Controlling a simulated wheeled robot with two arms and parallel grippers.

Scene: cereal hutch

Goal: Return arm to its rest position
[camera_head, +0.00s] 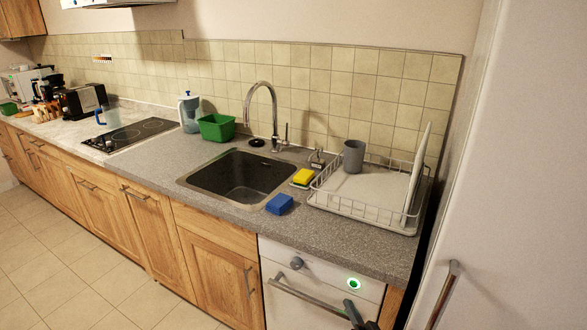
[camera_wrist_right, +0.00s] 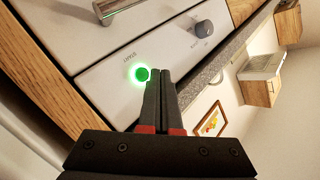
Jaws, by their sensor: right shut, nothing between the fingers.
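My right gripper (camera_head: 361,318) shows at the bottom edge of the head view, in front of the white dishwasher panel. In the right wrist view the right gripper (camera_wrist_right: 163,80) is shut, its two dark fingers side by side with nothing between them. The fingertips show close to a green-lit round button (camera_wrist_right: 142,74) on the white panel; I cannot tell whether they touch it. The same lit button (camera_head: 353,284) shows in the head view just above the gripper. My left gripper is not in view.
The dishwasher handle (camera_head: 308,301) and a grey knob (camera_head: 297,262) are left of the button. Above are the counter edge, a dish rack (camera_head: 365,212), a blue sponge (camera_head: 279,204) and the sink (camera_head: 238,178). A tall white surface (camera_head: 520,180) with a handle stands close on the right.

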